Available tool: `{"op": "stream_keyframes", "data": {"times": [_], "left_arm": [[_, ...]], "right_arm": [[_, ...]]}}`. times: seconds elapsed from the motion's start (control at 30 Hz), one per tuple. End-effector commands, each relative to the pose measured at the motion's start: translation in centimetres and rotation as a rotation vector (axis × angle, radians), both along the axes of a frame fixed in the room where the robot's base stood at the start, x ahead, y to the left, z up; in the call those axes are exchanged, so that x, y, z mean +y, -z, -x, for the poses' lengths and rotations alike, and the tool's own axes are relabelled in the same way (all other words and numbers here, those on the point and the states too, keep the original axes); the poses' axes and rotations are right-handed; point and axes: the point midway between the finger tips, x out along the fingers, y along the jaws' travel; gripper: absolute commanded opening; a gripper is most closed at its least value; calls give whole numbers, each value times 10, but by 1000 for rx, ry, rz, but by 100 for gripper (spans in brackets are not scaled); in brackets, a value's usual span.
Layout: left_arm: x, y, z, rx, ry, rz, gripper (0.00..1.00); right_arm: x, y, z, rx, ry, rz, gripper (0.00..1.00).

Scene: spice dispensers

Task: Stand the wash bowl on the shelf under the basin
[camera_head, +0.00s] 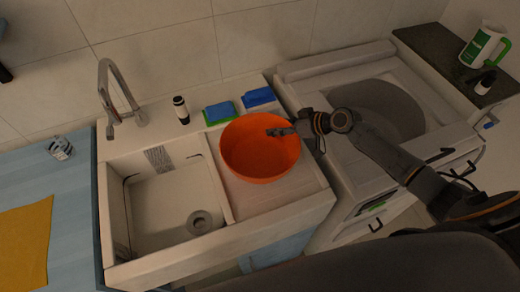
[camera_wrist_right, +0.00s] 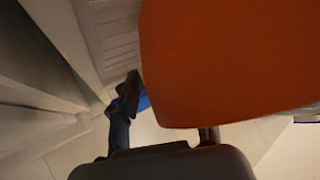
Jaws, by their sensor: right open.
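The orange wash bowl (camera_head: 252,158) stands upright on the flat drainer to the right of the white basin (camera_head: 165,205) in the head view. My right gripper (camera_head: 281,131) reaches in from the right, with its fingers over the bowl's right rim. In the right wrist view the orange bowl (camera_wrist_right: 235,60) fills the upper right, and my right gripper (camera_wrist_right: 165,110) is open, one finger on each side of the lower part of the bowl. Whether the fingers touch it I cannot tell. The shelf under the basin is hidden. My left gripper is not in view.
A tap (camera_head: 112,95) stands behind the basin. A dark bottle (camera_head: 181,109), a sponge on green (camera_head: 220,112) and a blue sponge (camera_head: 259,97) stand on the back ledge. A washing machine (camera_head: 345,130) is on the right; a blue counter (camera_head: 60,190) is on the left.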

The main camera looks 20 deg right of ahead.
Motion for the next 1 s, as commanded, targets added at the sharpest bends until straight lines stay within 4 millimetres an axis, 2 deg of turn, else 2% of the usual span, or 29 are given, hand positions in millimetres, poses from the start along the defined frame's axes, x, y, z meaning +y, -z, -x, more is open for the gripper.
{"op": "stream_keyframes", "data": {"times": [0.03,0.27,0.77,0.93,1.0], "left_arm": [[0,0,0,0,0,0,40],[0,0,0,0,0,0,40],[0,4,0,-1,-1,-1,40],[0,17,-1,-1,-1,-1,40],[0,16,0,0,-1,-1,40]], "right_arm": [[0,0,0,0,0,0,47],[0,0,0,1,1,-1,0],[-1,-6,0,-2,0,0,0],[-1,-26,-1,-7,-2,1,0],[0,-39,9,-3,-3,3,0]]}}
